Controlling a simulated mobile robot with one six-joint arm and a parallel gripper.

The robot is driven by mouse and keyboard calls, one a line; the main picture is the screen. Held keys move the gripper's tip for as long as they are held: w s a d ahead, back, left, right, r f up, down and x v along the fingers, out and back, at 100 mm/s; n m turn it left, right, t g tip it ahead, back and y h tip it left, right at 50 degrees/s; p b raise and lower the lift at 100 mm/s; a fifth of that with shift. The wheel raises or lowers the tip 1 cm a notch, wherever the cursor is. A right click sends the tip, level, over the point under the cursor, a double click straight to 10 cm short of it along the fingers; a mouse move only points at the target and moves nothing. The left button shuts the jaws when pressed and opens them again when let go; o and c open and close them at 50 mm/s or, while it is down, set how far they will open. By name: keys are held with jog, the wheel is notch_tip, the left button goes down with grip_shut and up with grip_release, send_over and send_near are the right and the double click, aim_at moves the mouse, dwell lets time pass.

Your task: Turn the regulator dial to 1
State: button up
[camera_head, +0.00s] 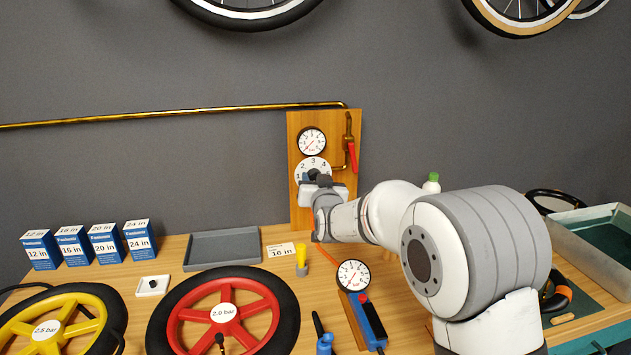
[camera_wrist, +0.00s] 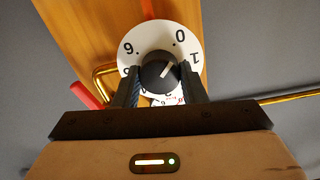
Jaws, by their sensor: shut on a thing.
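The regulator dial is a round white numbered plate (camera_head: 314,162) on a wooden wall board, with a black knob (camera_wrist: 159,72) in its middle. In the wrist view the plate (camera_wrist: 150,35) shows 0 at the upper right, 1 just below it and 6 at the upper left. The knob's pale pointer line slants up and right, roughly toward 0; its exact reading is hard to tell. My gripper (camera_wrist: 160,80) is shut on the knob, one finger on each side. In the head view my gripper (camera_head: 317,180) covers the dial's lower part.
A pressure gauge (camera_head: 312,141) sits above the dial on the wooden board (camera_head: 297,209). A red valve lever (camera_head: 352,157) hangs close to the dial's right. On the bench below are a grey tray (camera_head: 222,248), a red wheel (camera_head: 195,315) and a gauge (camera_head: 353,274).

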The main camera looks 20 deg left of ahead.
jog(key=shift+c, duration=0.8)
jog(key=shift+f+m+b, duration=0.15)
jog(key=shift+m+b, duration=0.15)
jog(key=shift+b, duration=0.4)
jog(key=m+b, duration=0.8)
jog(key=b, duration=0.4)
jog(key=o, duration=1)
